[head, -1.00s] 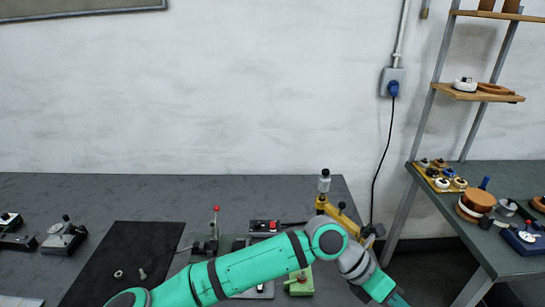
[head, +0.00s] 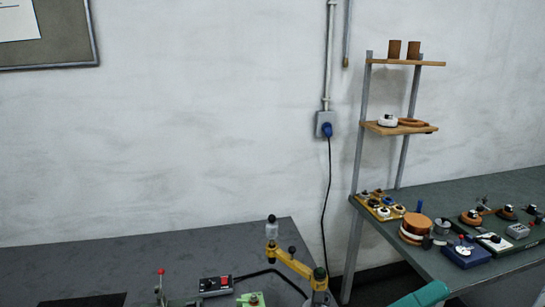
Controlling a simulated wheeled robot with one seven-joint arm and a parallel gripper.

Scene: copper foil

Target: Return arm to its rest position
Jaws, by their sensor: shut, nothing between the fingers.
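A short piece of my teal arm (head: 420,297) shows at the bottom edge of the head view, right of centre, in front of the right-hand bench. The rest of the arm is outside the picture. My gripper is not in view, so I cannot see its fingers.
A dark workbench (head: 130,262) at lower left carries a yellow-armed stand (head: 290,262), a black box with a red button (head: 215,286) and a red-knobbed lever (head: 160,285). A second bench (head: 480,195) at right holds several small devices. A shelf rack (head: 392,128) stands behind it.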

